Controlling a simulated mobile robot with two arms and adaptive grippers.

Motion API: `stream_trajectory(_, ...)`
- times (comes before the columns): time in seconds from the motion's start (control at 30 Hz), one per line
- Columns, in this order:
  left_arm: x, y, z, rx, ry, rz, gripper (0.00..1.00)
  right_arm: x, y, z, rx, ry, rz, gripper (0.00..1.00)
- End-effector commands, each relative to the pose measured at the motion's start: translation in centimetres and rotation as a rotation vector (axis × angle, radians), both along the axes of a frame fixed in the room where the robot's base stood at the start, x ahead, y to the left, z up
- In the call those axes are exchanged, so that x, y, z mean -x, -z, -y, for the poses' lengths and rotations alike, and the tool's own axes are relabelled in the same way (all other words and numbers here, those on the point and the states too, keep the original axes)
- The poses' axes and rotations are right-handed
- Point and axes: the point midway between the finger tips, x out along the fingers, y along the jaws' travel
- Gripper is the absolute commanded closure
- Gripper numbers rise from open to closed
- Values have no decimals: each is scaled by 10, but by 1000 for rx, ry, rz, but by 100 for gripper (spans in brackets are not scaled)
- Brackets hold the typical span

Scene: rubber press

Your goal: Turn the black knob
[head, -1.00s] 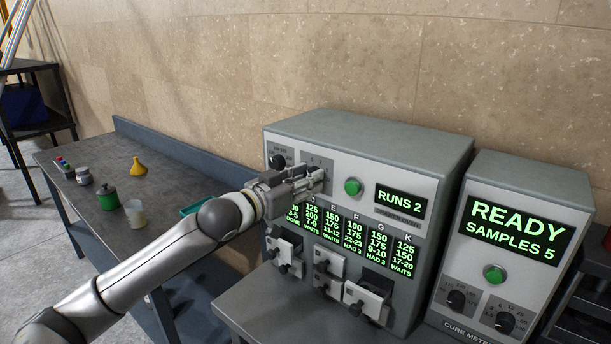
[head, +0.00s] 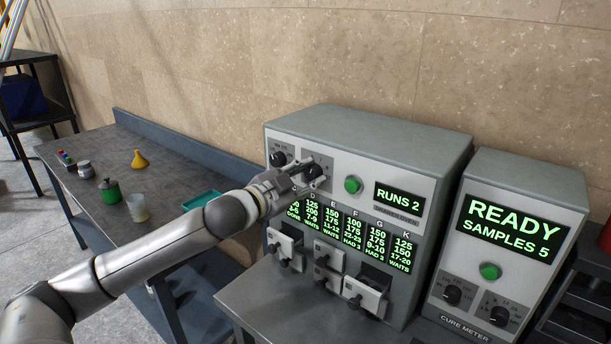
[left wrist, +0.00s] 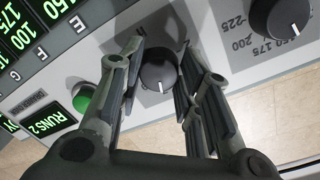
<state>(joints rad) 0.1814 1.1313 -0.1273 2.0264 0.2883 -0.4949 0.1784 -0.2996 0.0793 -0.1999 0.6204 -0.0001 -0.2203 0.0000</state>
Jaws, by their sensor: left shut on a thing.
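A second black knob (head: 277,159) is to the left, and shows at the upper right in the left wrist view (left wrist: 290,18). My right gripper is not in view.
A green button (head: 353,185) and the RUNS 2 display (head: 400,199) are right of the knob. Drawers with black handles (head: 327,258) stick out below. The cure meter (head: 505,240) stands right. A side bench (head: 75,205) holds small containers.

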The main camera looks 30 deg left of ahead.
Motion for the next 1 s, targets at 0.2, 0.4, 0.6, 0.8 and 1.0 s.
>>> stream_trajectory(0.2,0,0,0,-20,1,2,92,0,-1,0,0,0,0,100)
stream_trajectory(0.4,0,0,0,-20,1,2,92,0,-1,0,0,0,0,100)
stream_trajectory(0.6,0,0,0,-19,1,2,58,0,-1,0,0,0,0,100)
stream_trajectory(0.8,0,0,0,-19,0,2,46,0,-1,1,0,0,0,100)
stream_trajectory(1.0,0,0,0,-19,0,2,46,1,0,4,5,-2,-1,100)
